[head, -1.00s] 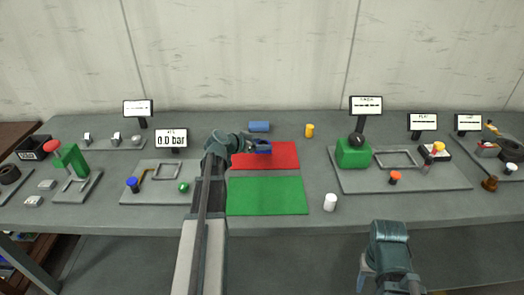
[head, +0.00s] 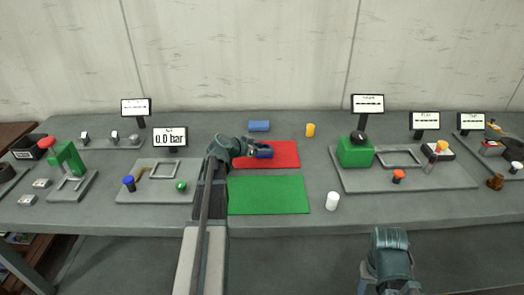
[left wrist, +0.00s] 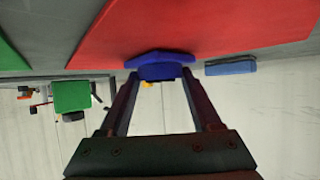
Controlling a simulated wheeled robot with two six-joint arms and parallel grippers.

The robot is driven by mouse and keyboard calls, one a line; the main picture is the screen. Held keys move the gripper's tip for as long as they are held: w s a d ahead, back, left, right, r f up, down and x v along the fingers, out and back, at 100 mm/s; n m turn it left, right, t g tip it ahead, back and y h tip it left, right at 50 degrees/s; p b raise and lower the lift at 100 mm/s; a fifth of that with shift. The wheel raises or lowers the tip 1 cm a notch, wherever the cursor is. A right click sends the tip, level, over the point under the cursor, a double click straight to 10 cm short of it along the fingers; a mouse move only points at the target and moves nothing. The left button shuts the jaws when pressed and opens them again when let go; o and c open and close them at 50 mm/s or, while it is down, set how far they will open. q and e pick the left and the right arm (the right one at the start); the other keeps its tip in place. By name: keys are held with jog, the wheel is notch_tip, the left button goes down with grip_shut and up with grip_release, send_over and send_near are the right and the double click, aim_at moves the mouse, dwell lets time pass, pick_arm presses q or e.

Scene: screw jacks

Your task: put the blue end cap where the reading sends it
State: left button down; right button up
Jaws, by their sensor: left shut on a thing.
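The blue end cap (head: 265,152) is in my left gripper (head: 258,150), over the red mat (head: 285,159). In the left wrist view the cap (left wrist: 160,62) sits between the fingertips of the shut gripper (left wrist: 160,78), against the red mat (left wrist: 230,25). I cannot tell whether it touches the mat. The green mat (head: 267,196) lies in front of the red one, bare. A display (head: 170,139) at the left reads 0.0 bar. My right gripper (head: 385,284) is low at the right, its fingers not clear.
A blue cylinder (head: 259,126) and a yellow one (head: 310,130) stand behind the red mat. A white cylinder (head: 332,201) is right of the green mat. Fixture plates with a green block (head: 355,152) and a green press (head: 68,157) flank the mats.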

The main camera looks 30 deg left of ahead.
pick_arm(q)
jog(key=shift+f, duration=0.2)
jog(key=shift+c, duration=0.4)
grip_release()
jog(key=shift+r, duration=0.2)
jog(key=shift+s+r, duration=0.25)
jog(key=shift+s, duration=0.05)
jog(key=p+v, duration=0.5)
jog(key=v, duration=0.5)
jog(key=shift+s, duration=0.15)
jog(key=shift+s+a+r+p, duration=0.1)
jog(key=shift+s+r+p, duration=0.1)
jog(key=shift+s+p, duration=0.2)
